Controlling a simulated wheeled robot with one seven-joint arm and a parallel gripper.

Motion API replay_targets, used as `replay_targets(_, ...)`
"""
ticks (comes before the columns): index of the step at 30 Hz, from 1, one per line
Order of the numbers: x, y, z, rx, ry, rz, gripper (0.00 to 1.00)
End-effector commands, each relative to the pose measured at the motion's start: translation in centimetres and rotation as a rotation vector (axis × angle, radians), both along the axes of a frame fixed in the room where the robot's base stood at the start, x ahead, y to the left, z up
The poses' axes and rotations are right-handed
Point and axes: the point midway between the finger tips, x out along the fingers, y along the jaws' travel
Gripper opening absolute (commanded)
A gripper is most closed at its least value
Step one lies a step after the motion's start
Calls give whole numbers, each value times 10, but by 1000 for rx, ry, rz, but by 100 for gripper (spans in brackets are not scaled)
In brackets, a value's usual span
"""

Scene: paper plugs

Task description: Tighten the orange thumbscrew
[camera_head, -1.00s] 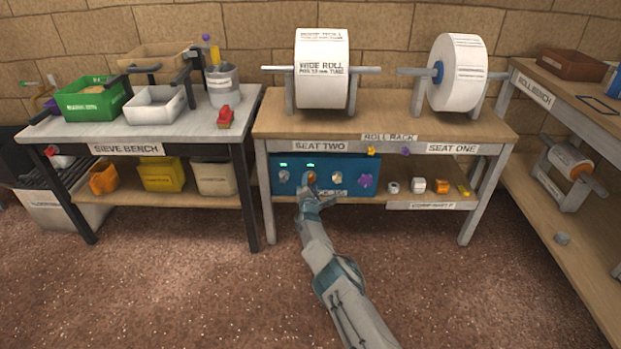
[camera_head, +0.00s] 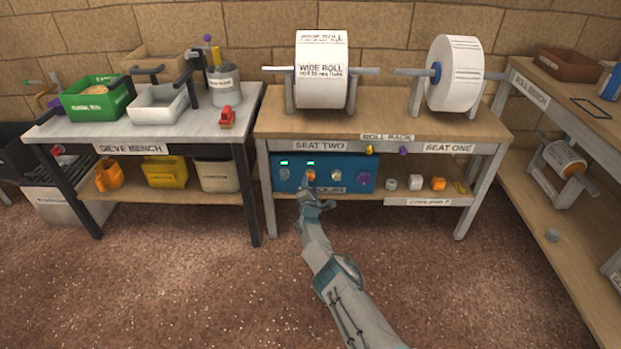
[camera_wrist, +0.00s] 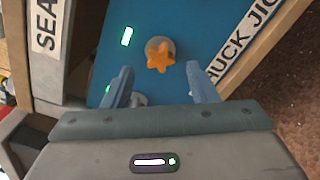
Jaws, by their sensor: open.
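The orange thumbscrew (camera_wrist: 159,55) is star-shaped and sits on a round grey boss on the blue panel in the wrist view. In the wrist view my gripper (camera_wrist: 160,80) is open and empty. Its two fingers point at the panel, left and right of the thumbscrew's line, with the thumbscrew beyond their tips and apart from them. A green light (camera_wrist: 127,36) is lit on the panel.
Other knobs sit beside the thumbscrew, a grey one (camera_head: 336,175) and a purple one (camera_head: 363,179). Open floor lies in front.

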Motion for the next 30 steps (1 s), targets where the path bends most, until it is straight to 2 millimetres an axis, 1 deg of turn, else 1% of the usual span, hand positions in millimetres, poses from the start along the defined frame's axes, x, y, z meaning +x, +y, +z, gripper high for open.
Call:
replay_targets(5,0,0,-1,-9,-1,0,53)
replay_targets(7,0,0,-1,-60,-4,1,53)
replay_targets(21,0,1,-3,-827,-62,-1,53)
replay_targets(24,0,0,-3,-957,-69,0,53)
replay_targets(27,0,0,-2,-1032,-75,0,53)
replay_targets(30,0,0,0,-1051,-75,0,53)
